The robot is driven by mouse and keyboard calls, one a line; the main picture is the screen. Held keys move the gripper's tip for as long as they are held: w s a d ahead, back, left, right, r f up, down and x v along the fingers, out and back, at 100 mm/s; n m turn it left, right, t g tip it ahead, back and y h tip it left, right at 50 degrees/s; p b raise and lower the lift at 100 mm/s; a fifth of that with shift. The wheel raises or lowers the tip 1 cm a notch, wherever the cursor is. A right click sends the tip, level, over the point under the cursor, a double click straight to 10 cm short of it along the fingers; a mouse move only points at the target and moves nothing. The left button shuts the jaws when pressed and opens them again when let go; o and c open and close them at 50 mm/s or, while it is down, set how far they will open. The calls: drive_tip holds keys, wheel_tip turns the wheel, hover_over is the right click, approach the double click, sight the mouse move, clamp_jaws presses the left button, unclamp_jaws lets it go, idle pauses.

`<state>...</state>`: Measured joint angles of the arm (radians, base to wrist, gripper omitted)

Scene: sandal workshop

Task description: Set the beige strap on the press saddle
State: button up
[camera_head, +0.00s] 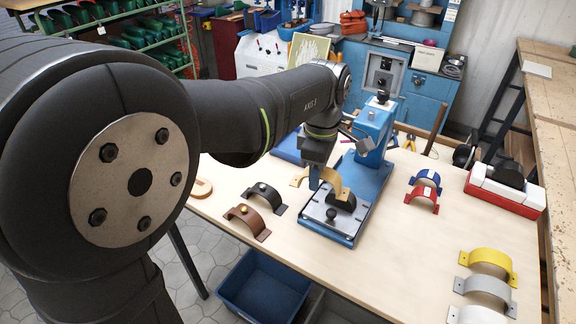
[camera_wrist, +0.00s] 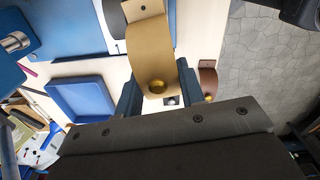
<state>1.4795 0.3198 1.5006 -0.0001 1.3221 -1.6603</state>
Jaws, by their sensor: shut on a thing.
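The beige strap (camera_head: 335,181) is an arched band held crosswise in my gripper (camera_head: 316,180). In the wrist view the strap (camera_wrist: 151,45) runs between my two blue fingers (camera_wrist: 158,92), with a brass knob near its lower end. The blue press (camera_head: 374,130) stands on the table with a grey plate at its front. Its black saddle (camera_head: 343,203) sits on that plate. The strap is above and slightly left of the saddle, its right end overlapping it in the picture. I cannot tell whether they touch.
Yellow, grey and white straps (camera_head: 487,262) lie at the front right. A red-and-white box (camera_head: 505,190) stands behind them. A blue bin (camera_head: 262,287) is below the table's front edge.

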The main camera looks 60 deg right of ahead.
drive_tip(key=s+d, duration=0.1)
drive_tip(key=d, duration=0.1)
drive_tip(key=s+d+m, duration=0.2)
drive_tip(key=d, duration=0.1)
drive_tip(key=shift+s+d+f, duration=0.3)
drive_tip(key=shift+s+d, duration=0.05)
drive_tip(key=shift+f, duration=3.9)
drive_tip(key=shift+f, duration=0.25)
drive_tip(key=o, duration=1)
drive_tip(key=shift+o, duration=0.7)
drive_tip(key=shift+o, duration=1.4)
drive_tip(key=shift+c, duration=0.4)
